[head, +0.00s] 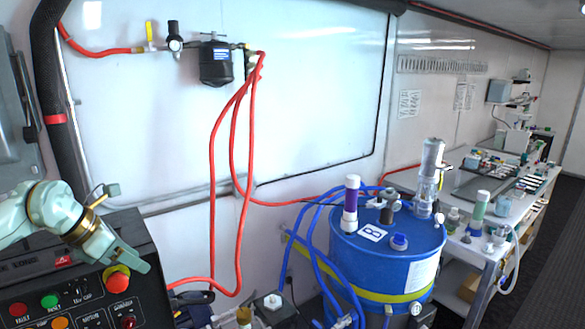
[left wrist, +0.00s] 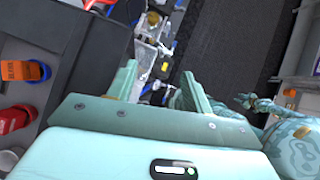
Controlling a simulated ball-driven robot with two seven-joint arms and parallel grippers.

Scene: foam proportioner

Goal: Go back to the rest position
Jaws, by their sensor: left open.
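My left gripper (head: 135,262) comes in from the left over the black control panel (head: 80,262). Its fingers are close to the red mushroom button (head: 117,280) in the head view; I cannot tell whether they touch anything. In the left wrist view the two pale green fingers (left wrist: 160,88) stand apart with nothing held between them. Pale green parts of my own body (left wrist: 295,145) show at the right of that view, too small and partly hidden to read a right gripper's jaws. The head view does not show my right gripper.
A blue drum (head: 385,265) with blue hoses and fittings stands right of the panel. Red hoses (head: 212,170) hang from a black filter (head: 215,62) on the white wall. A long bench (head: 495,225) with small equipment runs back along the right. Dark floor (head: 545,260) is clear.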

